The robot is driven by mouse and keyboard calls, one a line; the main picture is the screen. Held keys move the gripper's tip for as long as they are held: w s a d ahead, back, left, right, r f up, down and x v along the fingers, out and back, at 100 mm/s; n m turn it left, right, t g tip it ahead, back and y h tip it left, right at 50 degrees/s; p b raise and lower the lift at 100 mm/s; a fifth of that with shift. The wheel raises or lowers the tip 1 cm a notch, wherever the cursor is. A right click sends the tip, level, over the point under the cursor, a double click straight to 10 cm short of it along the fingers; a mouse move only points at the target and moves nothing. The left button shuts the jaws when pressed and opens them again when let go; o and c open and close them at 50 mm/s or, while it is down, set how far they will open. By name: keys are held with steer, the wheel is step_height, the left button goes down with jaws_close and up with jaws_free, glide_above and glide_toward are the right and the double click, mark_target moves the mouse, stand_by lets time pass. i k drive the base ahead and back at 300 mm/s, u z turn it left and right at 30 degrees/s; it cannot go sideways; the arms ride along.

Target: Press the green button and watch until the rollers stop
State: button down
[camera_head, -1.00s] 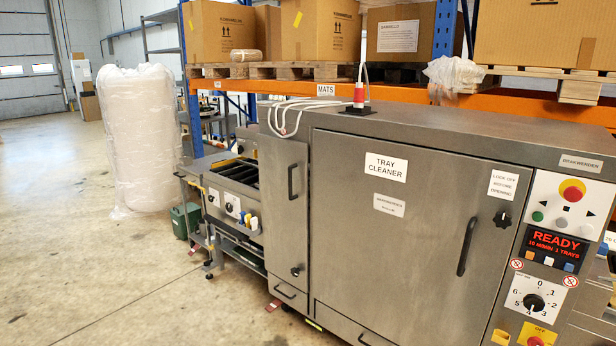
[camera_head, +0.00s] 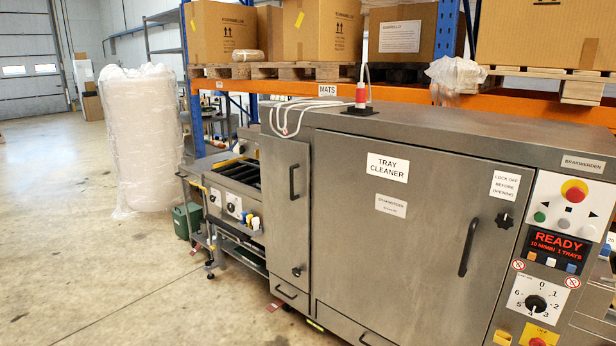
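The tray cleaner (camera_head: 390,270) is a large grey steel cabinet filling the right half. Its white control panel (camera_head: 590,195) is at the far right. The small green button (camera_head: 539,217) sits at the panel's lower left, below a red and yellow mushroom button (camera_head: 573,191). The display (camera_head: 558,246) under the panel reads "READY" and "10 M/MIN 1 TRAYS" in red. A rotary dial (camera_head: 535,304) with numbers is below it. The rollers inside the closed cabinet are hidden. My gripper is not in view.
A roller conveyor (camera_head: 236,183) adjoins the machine's left end. A wrapped white roll (camera_head: 140,145) stands on the floor farther left. Boxes on pallets (camera_head: 280,71) fill an orange-beamed rack behind. The concrete floor (camera_head: 90,260) at left is clear.

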mark_target(540, 217)
steer(key=z, duration=0.6)
steer(key=k, duration=0.75)
steer(key=u, duration=0.6)
steer(key=i, duration=1)
